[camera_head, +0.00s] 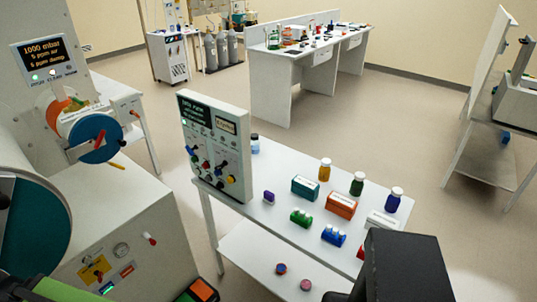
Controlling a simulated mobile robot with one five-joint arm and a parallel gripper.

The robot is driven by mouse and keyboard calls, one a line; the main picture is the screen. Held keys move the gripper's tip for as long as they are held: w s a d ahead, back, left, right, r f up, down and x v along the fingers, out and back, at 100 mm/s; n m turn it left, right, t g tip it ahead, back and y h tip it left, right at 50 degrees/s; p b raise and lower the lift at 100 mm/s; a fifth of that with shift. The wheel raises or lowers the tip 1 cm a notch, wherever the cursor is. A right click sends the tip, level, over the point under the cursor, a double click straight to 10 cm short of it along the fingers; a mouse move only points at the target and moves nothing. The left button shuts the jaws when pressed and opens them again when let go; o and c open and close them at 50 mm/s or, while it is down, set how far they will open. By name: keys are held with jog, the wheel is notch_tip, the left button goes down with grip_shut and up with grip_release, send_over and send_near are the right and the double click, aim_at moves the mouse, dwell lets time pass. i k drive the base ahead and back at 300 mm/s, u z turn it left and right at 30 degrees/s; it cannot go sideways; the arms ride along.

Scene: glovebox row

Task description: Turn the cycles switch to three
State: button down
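An upright grey control panel (232,150) stands at the left end of a white table. It has a dark text screen (194,110) at its upper left and a small pale label or window (226,126) beside it. Below are several small knobs, levers and coloured buttons (206,165), some blue, yellow, green and red. The lettering is too small to tell which is the cycles switch or where it points. My gripper's fingers do not show. A dark block at the bottom right seems to be part of my arm.
Bottles, coloured boxes and vial racks stand on the white table (262,203), right of the panel. A glovebox (125,235) with round ports, one with a teal disc (97,138), fills the left. A bench (262,82) stands behind. Floor (410,130) is clear beyond the table.

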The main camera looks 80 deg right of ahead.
aim_at(190, 152)
jog(key=z, duration=0.45)
jog(key=k, duration=0.1)
jog(key=z, duration=1.8)
jog(key=k, duration=0.9)
jog(key=u, duration=0.15)
jog(key=i, duration=0.85)
jog(key=z, duration=0.05)
